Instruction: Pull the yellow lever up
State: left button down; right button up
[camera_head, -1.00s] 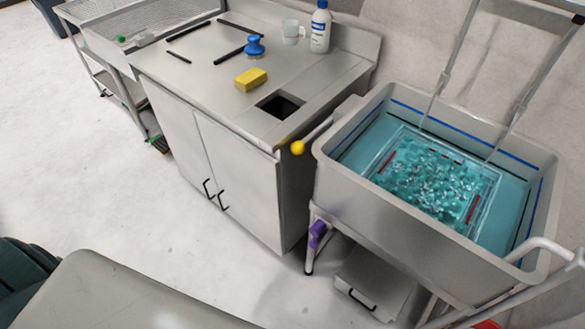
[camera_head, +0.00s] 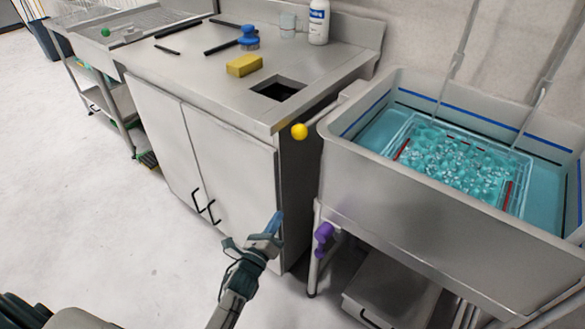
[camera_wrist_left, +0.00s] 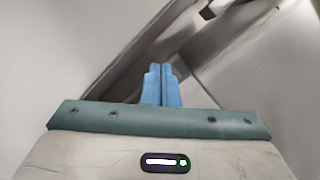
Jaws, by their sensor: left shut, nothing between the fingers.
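The yellow lever knob (camera_head: 299,131) sits on the end of a short metal rod (camera_head: 322,113) beside the left end of the steel sink, to the right of the cabinet's top corner. My left gripper (camera_head: 275,222) is in front of the cabinet, well below and slightly left of the knob, apart from it. Its blue fingers point upward and are shut and empty. The left wrist view shows the closed fingertips (camera_wrist_left: 160,68) close up. The lever knob is not visible in that view. My right gripper is not in view.
The deep sink (camera_head: 420,190) holds blue water and a clear tray (camera_head: 470,160). A purple handle (camera_head: 323,234) is under its left end. The cabinet (camera_head: 235,165) has a sponge (camera_head: 244,65), brush (camera_head: 249,38) and bottle (camera_head: 319,22) on its counter. Open floor lies left.

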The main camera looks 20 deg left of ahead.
pick_arm(q)
notch_tip(320, 180, up, 10)
jog(key=d+m+t+h+b, duration=0.1)
jog(key=m+t+h+b, duration=0.1)
jog(key=m, duration=0.5)
jog(key=shift+s+f+t+b, duration=0.25)
jog(key=shift+s+t+b, duration=0.2)
jog(key=shift+t, duration=0.25)
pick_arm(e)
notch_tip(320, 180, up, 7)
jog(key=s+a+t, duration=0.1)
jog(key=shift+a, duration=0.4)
pick_arm(q)
jog(key=shift+w+d, duration=0.1)
jog(key=shift+w, duration=0.05)
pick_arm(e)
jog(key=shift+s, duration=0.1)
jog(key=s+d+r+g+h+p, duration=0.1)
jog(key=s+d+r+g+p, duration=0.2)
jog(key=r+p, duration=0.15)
pick_arm(q)
jog(key=s+r+x, duration=0.1)
jog(key=r+x, duration=0.1)
jog(key=x, duration=1)
jog(key=shift+w+a+r, duration=0.2)
jog(key=shift+a+r, duration=0.1)
jog(key=shift+r, duration=0.05)
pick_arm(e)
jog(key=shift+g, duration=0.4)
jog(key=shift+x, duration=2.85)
